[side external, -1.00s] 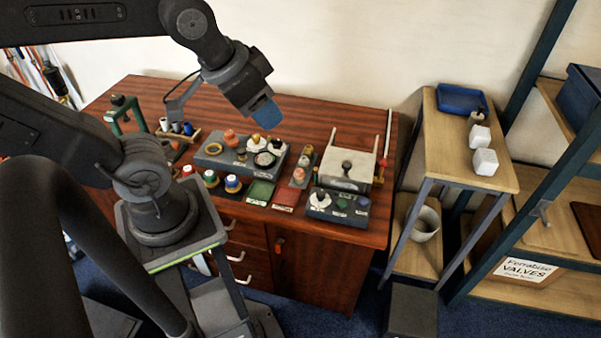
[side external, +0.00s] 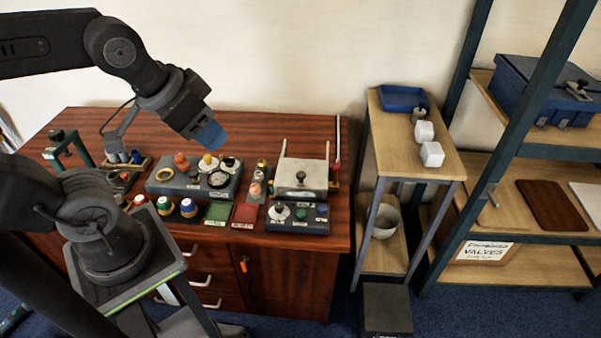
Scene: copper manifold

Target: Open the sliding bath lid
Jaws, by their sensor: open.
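The bath is most likely the box with a flat pale lid (side external: 302,171) and a small dark knob (side external: 300,177), at the right end of the wooden bench. Upright posts and a rail stand beside and behind it. The lid appears to cover the box top; I cannot see inside. My gripper (side external: 208,136), with blue fingertips, hangs in the air above the bench, left of the lid and higher than it. It is open, touches nothing and appears empty. The gap between its fingers is hard to see from this side.
A grey block with several knobs (side external: 163,186) lies below my gripper. A dark block with small parts (side external: 316,226) sits in front of the lid. Green (side external: 218,212) and red (side external: 245,213) pads lie left of it. A side stand with a blue tray (side external: 403,97) is further right.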

